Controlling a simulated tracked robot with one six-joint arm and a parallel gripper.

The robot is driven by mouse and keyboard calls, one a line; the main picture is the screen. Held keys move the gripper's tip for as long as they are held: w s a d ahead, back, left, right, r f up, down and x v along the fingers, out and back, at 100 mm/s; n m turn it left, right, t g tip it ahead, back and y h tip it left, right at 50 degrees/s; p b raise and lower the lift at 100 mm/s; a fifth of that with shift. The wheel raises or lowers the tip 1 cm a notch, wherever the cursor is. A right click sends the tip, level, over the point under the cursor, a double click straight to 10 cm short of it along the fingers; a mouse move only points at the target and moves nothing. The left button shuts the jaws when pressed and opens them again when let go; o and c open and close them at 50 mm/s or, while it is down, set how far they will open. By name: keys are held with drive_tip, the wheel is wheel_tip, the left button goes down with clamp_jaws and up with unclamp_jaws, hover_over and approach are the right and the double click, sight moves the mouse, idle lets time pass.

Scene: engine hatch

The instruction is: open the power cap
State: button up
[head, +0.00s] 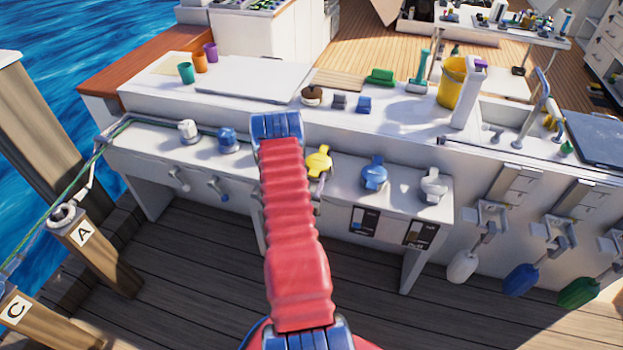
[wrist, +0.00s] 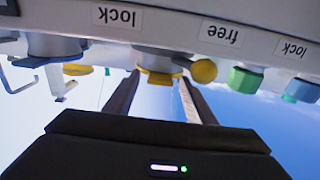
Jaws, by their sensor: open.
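No part is clearly marked as the power cap, so I cannot tell which one it is. In the wrist view, a grey fitting with a yellow collar (wrist: 158,68) sits under the labelled panel, with a round yellow knob (wrist: 204,71) to its right. My gripper (wrist: 158,84) is open, its two dark fingers spread on either side of the yellow collar. I cannot tell whether they touch it. In the head view my red arm covers the gripper. A yellow handled fitting (head: 319,163) stands on the bench just right of the arm.
White (head: 188,131) and blue (head: 228,140) fittings stand left of the arm, blue (head: 374,175) and white (head: 433,186) ones right. The wrist view shows a panel (wrist: 180,24) with upside-down "lock" and "free" labels and a green fitting (wrist: 245,80). Deck (head: 180,300) in front is open.

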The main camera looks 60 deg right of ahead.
drive_tip(key=shift+c, duration=0.4)
clamp_jaws()
drive_tip(key=shift+w+r, duration=0.1)
drive_tip(key=shift+r, duration=0.05)
